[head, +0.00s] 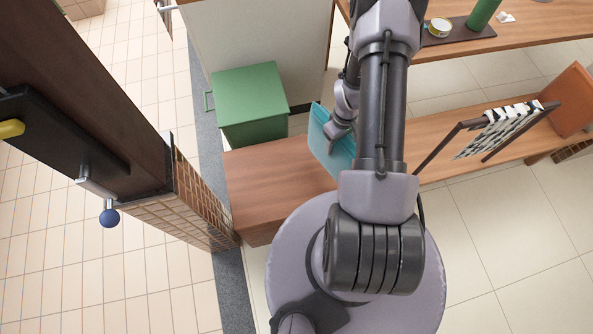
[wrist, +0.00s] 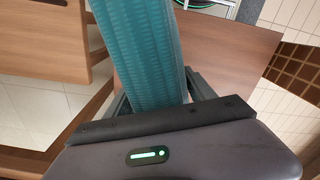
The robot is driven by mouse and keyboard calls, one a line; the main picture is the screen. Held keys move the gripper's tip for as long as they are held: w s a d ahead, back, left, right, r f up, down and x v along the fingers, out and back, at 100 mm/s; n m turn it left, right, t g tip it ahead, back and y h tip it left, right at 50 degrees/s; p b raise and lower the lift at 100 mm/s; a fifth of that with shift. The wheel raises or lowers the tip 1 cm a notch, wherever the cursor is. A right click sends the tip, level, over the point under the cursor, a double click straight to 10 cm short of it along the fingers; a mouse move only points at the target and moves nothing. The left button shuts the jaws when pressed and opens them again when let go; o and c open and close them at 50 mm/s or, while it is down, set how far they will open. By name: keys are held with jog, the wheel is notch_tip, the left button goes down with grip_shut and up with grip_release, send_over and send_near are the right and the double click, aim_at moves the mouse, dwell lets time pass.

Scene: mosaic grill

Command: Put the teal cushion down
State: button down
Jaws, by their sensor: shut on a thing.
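The teal cushion (head: 332,148) is held by my gripper at the wooden bench (head: 260,185), left of my arm in the head view. In the wrist view the teal cushion (wrist: 143,50) stands edge-on between the two dark fingers of my gripper (wrist: 158,95), which is shut on it. The cushion is tilted. The bench top also shows in the wrist view (wrist: 235,65). The cushion's lower edge is partly hidden by my arm in the head view, so I cannot tell whether it touches the bench.
A green box (head: 255,95) stands behind the bench's left end. A brick-based dark post (head: 100,100) is at left. The bench's left end is bare.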

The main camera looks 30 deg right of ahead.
jog(key=w+a+f+b, duration=0.4)
jog(key=w+a+f, duration=0.3)
jog(key=a, duration=0.4)
jog(key=shift+w+f+b, duration=0.2)
jog(key=shift+w+b, duration=0.15)
jog(key=shift+w, duration=0.05)
jog(key=shift+c, duration=1.6)
grip_release()
